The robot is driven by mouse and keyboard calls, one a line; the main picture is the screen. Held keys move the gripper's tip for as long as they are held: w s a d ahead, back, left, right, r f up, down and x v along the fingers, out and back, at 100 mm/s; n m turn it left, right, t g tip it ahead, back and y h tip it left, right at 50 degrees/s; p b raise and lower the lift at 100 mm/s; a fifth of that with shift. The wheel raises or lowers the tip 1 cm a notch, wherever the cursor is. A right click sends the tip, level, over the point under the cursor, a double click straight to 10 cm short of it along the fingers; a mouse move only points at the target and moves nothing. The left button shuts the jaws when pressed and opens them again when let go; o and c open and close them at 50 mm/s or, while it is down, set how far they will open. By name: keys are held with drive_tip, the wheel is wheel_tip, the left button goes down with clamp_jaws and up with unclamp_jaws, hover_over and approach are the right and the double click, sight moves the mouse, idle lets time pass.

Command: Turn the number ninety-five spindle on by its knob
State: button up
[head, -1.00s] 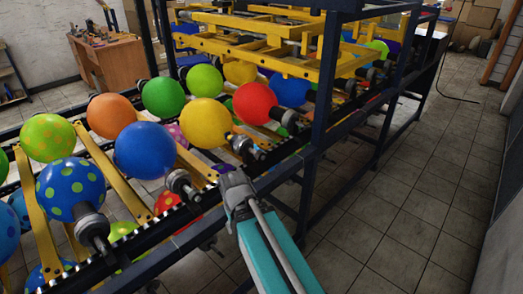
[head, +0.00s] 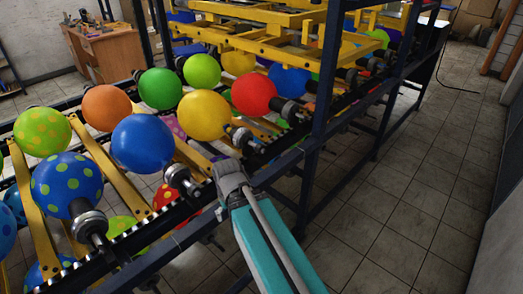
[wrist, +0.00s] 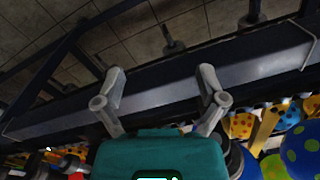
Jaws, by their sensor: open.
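In the head view, metal spindles with round collars stand along the near dark rail. One is at the yellow balloon (head: 238,137), one at the blue balloon (head: 180,178) and one at the dotted blue balloon (head: 88,224). I can read no number on them, so I cannot tell which is ninety-five. My gripper (head: 230,172) is over the near rail, close to the yellow balloon's spindle; its fingers are hard to see there. In the wrist view my gripper (wrist: 162,84) is open and empty, its fingers apart in front of the dark rail (wrist: 155,95). A small grey knob-like stub (wrist: 172,46) shows beyond the rail.
Yellow frames (head: 270,45) and dark blue posts (head: 322,100) rise behind and right of my gripper. Balloons, such as the yellow one (head: 203,114) and the red one (head: 254,94), line the rack. The tiled floor (head: 410,190) on the right is clear.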

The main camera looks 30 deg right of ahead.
drive_tip(key=w+d+n+t+y+b, duration=0.1)
drive_tip(key=w+d+t+y+b, duration=0.15)
drive_tip(key=w+d, duration=0.2)
drive_tip(key=n+t+y+b, duration=0.1)
drive_tip(key=t+y+b, duration=0.2)
drive_tip(key=t, duration=0.7)
approach(261, 149)
drive_tip(key=s+d, duration=0.2)
drive_tip(key=shift+r, duration=0.4)
drive_tip(key=b+x, duration=0.2)
drive_tip(key=x, duration=0.5)
drive_tip(key=b+x, duration=0.3)
drive_tip(key=x, duration=0.4)
drive_tip(key=shift+s+f, duration=0.15)
drive_tip(key=shift+f, duration=0.05)
